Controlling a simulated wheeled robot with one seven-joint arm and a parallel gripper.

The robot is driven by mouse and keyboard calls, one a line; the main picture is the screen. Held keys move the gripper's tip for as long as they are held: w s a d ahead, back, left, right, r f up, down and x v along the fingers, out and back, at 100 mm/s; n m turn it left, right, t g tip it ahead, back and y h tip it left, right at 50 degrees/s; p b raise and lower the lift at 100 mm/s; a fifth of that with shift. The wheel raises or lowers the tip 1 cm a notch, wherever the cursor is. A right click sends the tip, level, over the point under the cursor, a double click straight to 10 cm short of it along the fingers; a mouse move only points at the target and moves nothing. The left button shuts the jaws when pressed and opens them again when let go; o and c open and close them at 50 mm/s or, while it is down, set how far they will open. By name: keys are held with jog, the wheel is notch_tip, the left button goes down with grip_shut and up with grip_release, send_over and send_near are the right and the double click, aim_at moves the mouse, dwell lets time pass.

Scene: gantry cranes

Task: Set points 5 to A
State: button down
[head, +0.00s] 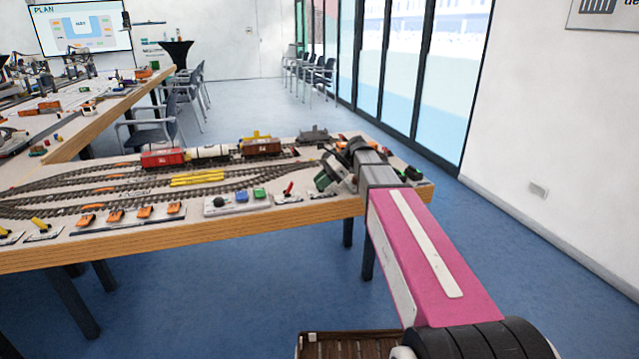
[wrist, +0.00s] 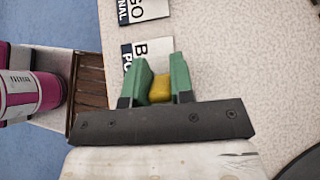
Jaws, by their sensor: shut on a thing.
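My gripper (head: 326,176) is at the right end of the layout table, low over its surface. In the wrist view its green fingers (wrist: 160,88) are shut on a yellow handle (wrist: 160,90), which fits a points lever. Only the part of the handle between the fingers shows; its base is hidden. A white label (wrist: 133,55) reading "B" and "PO", the rest cut off, lies just beyond the fingers. No "A" mark and no number 5 is visible. In the head view my gripper and arm hide the held handle.
A red lever (head: 288,190) stands left of my gripper, beside a box with blue and green buttons (head: 240,199). Orange switches (head: 145,212) and a yellow lever (head: 40,223) line the front edge. Tracks carry a red wagon (head: 163,157) and a brown wagon (head: 262,148).

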jog(key=shift+d+y, duration=0.15)
jog(key=shift+y, duration=0.45)
jog(key=c, duration=1)
grip_release()
jog(key=v, duration=1)
jog(key=shift+w+d+r, duration=0.15)
jog(key=shift+w+d, duration=0.1)
jog(key=shift+d, duration=0.05)
jog(key=shift+s, duration=0.1)
